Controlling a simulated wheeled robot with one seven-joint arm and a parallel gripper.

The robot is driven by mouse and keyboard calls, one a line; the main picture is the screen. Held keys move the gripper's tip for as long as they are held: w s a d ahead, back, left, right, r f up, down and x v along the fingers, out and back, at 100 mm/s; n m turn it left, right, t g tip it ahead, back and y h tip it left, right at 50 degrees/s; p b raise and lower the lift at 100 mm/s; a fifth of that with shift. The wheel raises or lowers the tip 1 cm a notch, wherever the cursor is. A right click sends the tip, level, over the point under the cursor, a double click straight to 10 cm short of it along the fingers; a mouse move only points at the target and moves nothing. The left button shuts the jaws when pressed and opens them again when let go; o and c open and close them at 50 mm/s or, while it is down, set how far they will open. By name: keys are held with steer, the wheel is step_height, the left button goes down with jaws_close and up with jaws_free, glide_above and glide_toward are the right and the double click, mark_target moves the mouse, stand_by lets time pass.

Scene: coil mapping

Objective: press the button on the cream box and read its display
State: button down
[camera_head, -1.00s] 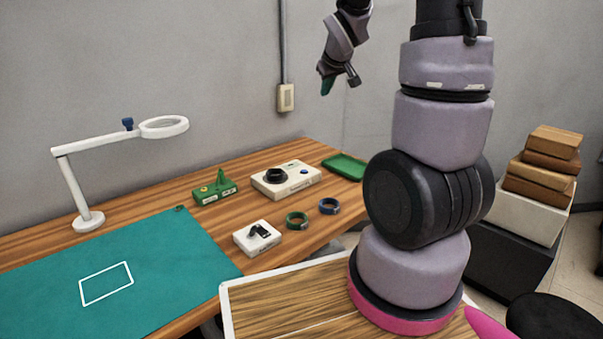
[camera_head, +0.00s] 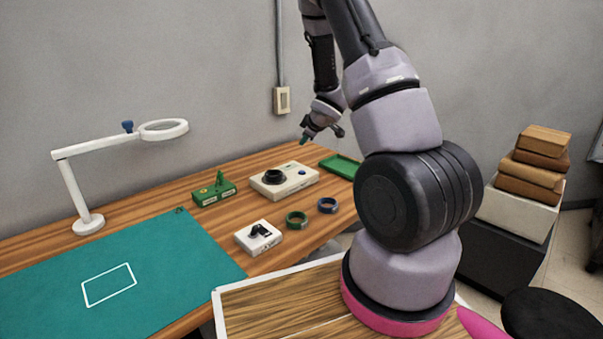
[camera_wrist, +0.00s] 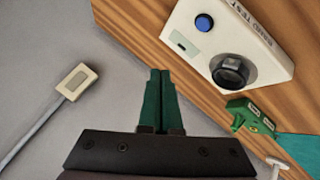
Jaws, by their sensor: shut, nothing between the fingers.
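The cream box (camera_head: 296,188) lies toward the back right of the wooden table, with a black round knob or socket (camera_head: 274,177) and a small blue button (camera_head: 302,173) on top. In the wrist view the box (camera_wrist: 207,45) is at the upper right, with its blue button (camera_wrist: 204,22), a small dark display window (camera_wrist: 182,44) and the black round part (camera_wrist: 230,71). I cannot read anything on the display. My gripper (camera_head: 304,139) is above the box's far edge, apart from it. In the wrist view its green fingers (camera_wrist: 160,72) are shut together and empty.
A white magnifier lamp (camera_head: 87,222) stands left on the table. A wall switch (camera_head: 282,100) is behind.

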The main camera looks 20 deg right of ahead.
mark_target(304, 174)
steer(key=shift+f, duration=4.4)
steer(key=shift+f, duration=0.15)
steer(key=shift+f, duration=0.3)
steer(key=shift+f, duration=0.35)
steer(key=shift+r, duration=0.8)
steer(key=shift+r, duration=0.1)
steer(key=shift+r, duration=2.4)
